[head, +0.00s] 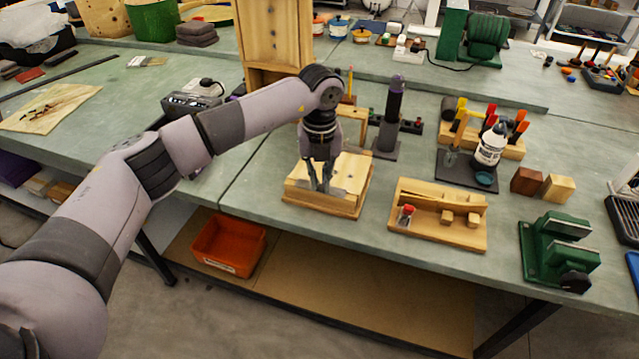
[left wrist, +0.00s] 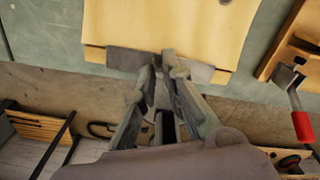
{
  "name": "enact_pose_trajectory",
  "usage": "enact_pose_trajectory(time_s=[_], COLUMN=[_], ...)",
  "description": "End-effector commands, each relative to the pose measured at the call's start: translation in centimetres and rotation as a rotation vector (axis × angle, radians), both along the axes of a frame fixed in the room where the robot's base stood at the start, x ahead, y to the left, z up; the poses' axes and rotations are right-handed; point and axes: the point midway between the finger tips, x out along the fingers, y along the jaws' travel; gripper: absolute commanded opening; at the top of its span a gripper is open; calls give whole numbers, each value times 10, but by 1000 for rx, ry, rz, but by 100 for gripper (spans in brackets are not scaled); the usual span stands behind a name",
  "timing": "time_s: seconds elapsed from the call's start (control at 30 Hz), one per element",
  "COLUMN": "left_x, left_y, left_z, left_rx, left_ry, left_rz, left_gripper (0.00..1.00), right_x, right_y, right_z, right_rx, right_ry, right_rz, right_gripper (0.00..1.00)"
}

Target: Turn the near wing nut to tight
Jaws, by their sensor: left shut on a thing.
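A pale wooden block (head: 355,172) lies near the front edge of the bench; in the left wrist view its top (left wrist: 175,22) fills the upper middle. A grey metal plate (left wrist: 125,60) runs along the block's near edge. My left gripper (head: 320,187) points down over that near side. In the left wrist view its fingertips (left wrist: 165,62) come together at the plate. The gripper is shut on a small grey part, the near wing nut, which the fingers mostly hide. Its turn angle cannot be told. My right gripper is not in view.
A wooden tray (head: 418,233) with small blocks and a red-capped item stands to the right. A dark cylinder on a stand (head: 393,105) and a tall wooden piece (head: 275,45) rise behind. A green vise-like fixture (head: 545,250) is farther right. An orange bin (head: 228,245) sits below.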

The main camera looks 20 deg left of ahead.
Motion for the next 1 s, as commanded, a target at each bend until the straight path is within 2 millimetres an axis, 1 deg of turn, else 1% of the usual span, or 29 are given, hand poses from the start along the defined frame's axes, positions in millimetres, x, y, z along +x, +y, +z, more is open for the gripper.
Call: enact_pose_trajectory(time_s=[0.03,0.4,1.0], left_x=[2,2,1], left_y=[-1,-1,-1], left_z=[0,0,1], left_rx=[-3,-2,-1], left_ry=[-9,-9,-8], left_rz=[-46,-397,-966], left_gripper=[0,0,0], right_x=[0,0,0], right_y=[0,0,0], right_z=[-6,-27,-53], right_rx=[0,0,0], right_ry=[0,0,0], right_rz=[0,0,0], right_gripper=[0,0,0])
